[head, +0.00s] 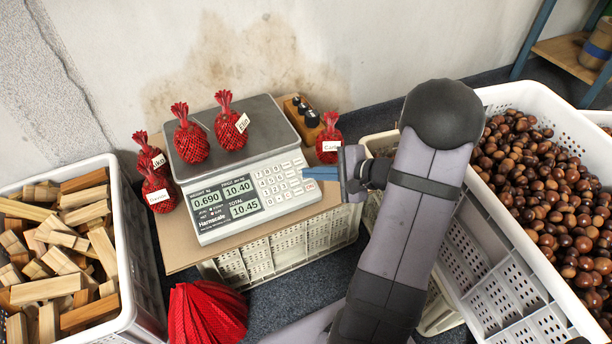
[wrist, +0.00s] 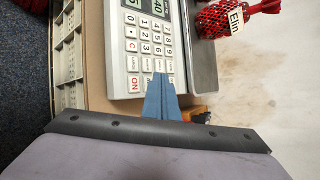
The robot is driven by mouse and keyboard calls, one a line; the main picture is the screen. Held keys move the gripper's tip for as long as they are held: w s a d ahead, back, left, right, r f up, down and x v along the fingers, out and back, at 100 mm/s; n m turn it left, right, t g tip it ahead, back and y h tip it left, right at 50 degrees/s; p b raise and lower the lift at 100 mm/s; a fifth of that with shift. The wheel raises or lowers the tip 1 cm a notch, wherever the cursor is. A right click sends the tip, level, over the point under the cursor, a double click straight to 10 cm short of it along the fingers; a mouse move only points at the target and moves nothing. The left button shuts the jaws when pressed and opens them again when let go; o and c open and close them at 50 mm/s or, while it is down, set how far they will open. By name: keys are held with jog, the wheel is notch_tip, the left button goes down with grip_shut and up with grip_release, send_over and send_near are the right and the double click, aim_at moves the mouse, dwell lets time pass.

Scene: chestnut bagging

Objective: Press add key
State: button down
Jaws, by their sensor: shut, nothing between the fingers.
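The white scale (head: 203,222) stands on a cardboard sheet over a crate. Its display (head: 236,188) reads 0.690, 10.40 and total 10.45. Its keypad (head: 272,183) is at the right of the front panel; the keypad also shows in the wrist view (wrist: 144,50), with a red ON key (wrist: 135,84). My gripper (head: 304,173) is shut and empty, its blue fingers together at the keypad's right edge. In the wrist view the fingertips (wrist: 159,76) are at the edge column of function keys and hide part of it. I cannot tell whether they touch a key.
Two red net bags (head: 191,140) (head: 231,125) sit on the scale's pan; the right one is labelled Elin. More labelled bags (head: 157,187) (head: 329,138) stand beside the scale. A wood crate (head: 137,270) is left, a chestnut crate (head: 508,262) right. Red nets (head: 207,315) lie in front.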

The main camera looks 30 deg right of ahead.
dwell(0.3)
jog(key=r+p, duration=0.1)
jog(key=s+r+p, duration=0.1)
jog(key=r, duration=0.1)
jog(key=r+p, duration=0.1)
jog(key=shift+s+r+p, duration=0.3)
jog(key=shift+r+p, duration=0.05)
jog(key=shift+r, duration=0.05)
dwell(0.8)
